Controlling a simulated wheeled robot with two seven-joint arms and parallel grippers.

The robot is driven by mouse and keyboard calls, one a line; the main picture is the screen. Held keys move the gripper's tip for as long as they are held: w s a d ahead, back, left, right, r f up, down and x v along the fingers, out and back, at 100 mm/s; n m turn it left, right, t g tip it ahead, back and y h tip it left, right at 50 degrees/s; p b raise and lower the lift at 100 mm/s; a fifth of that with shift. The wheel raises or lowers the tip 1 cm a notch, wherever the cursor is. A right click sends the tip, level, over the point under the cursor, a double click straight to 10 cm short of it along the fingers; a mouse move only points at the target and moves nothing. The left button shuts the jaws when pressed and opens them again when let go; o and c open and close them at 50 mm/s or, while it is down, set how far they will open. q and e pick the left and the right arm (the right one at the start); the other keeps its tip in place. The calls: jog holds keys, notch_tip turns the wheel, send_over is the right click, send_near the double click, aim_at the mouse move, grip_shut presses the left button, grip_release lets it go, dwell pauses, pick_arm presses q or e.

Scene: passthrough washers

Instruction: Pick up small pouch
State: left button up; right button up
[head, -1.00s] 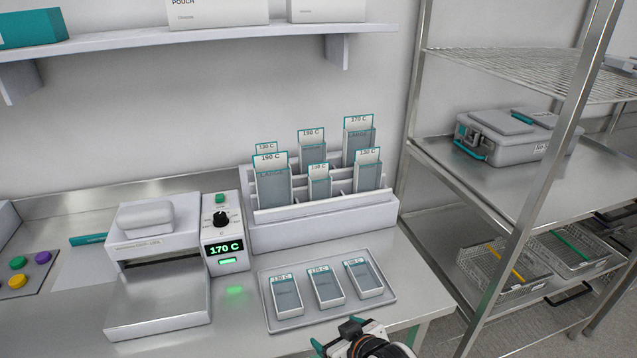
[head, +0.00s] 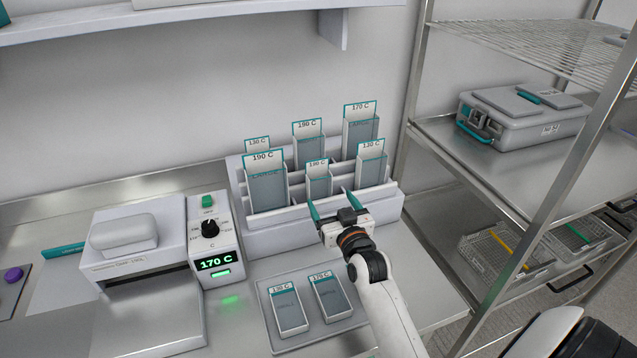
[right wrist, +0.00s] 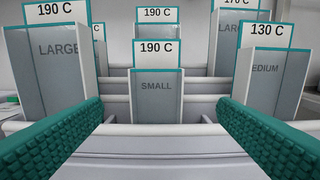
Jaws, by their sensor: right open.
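Several pouches stand in a white tiered rack (head: 308,238). The small pouch (head: 318,181), labelled 190 C, stands in the middle of the front row; in the right wrist view the small pouch (right wrist: 157,97) reads "SMALL" and is centred. My right gripper (head: 333,208) is in front of the rack, just below and in front of the small pouch. Its teal fingers are open, one on each side of the view, with nothing between them. In the right wrist view the open right gripper (right wrist: 160,125) faces the small pouch with a gap left. My left gripper is out of view.
A 190 C large pouch (head: 265,185) and a 130 C medium pouch (head: 371,165) flank the small one closely. A tray (head: 290,347) with pouches lies in front.

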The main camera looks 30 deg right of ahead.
aim_at(321, 189)
jog(key=shift+w+d, duration=0.15)
jog(key=shift+w, duration=0.35)
jog(key=shift+w+f, duration=0.1)
jog(key=shift+w, duration=0.2)
jog(key=p+x, duration=0.2)
jog(key=x, duration=0.2)
jog(key=shift+w+f, duration=0.25)
jog(key=shift+w, duration=0.35)
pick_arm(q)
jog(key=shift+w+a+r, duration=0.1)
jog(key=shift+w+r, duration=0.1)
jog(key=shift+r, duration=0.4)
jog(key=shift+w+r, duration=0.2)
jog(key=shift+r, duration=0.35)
pick_arm(e)
jog(key=c, duration=1)
